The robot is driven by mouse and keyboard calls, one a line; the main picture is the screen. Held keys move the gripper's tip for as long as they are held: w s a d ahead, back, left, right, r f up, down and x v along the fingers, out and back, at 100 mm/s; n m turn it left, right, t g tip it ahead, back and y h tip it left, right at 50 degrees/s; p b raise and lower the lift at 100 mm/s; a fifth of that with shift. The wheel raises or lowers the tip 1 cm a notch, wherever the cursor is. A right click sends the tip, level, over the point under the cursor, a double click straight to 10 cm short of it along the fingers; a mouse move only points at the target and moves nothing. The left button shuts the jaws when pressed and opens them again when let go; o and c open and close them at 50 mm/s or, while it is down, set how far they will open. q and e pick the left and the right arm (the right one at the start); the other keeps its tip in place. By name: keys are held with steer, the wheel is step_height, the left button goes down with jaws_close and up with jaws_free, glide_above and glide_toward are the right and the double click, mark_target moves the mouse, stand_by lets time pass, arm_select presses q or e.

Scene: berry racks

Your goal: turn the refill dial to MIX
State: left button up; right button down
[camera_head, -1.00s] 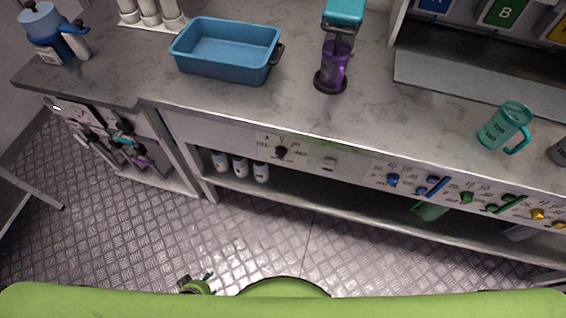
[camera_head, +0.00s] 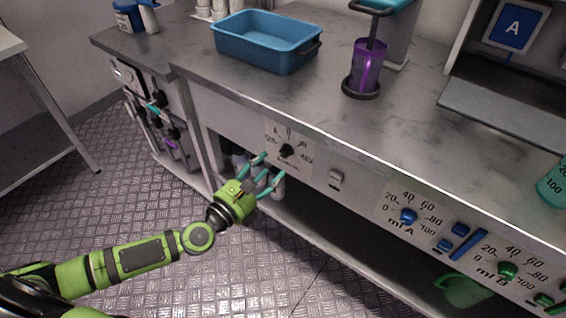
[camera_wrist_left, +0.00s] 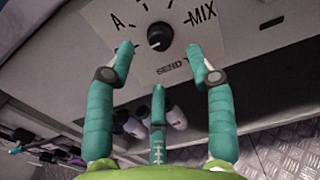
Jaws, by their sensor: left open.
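The refill dial is a black round knob (camera_head: 287,151) on a pale panel on the counter's front face. In the left wrist view the knob (camera_wrist_left: 160,36) shows close up, with "A" to its left, "MIX" to its upper right and "SEND" below. I cannot tell for sure which mark its pointer faces. My left gripper (camera_head: 266,174) has its teal fingers spread just below and in front of the dial. In the left wrist view two fingertips of the gripper (camera_wrist_left: 160,53) flank the knob, apart from it, and a third finger is below. Nothing is held. My right gripper is out of view.
A blue bin (camera_head: 262,55) and a purple cup (camera_head: 366,66) stand on the counter (camera_head: 420,130). A light switch (camera_head: 336,178) and blue knob (camera_head: 408,216) are right of the dial. White bottles (camera_wrist_left: 174,117) stand on the shelf below. Floor in front is open.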

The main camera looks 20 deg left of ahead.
mark_target(283, 155)
arm_select(q)
steer(key=x, duration=0.5)
steer(key=shift+w, duration=0.2)
steer(key=shift+d, duration=0.1)
jaws_close()
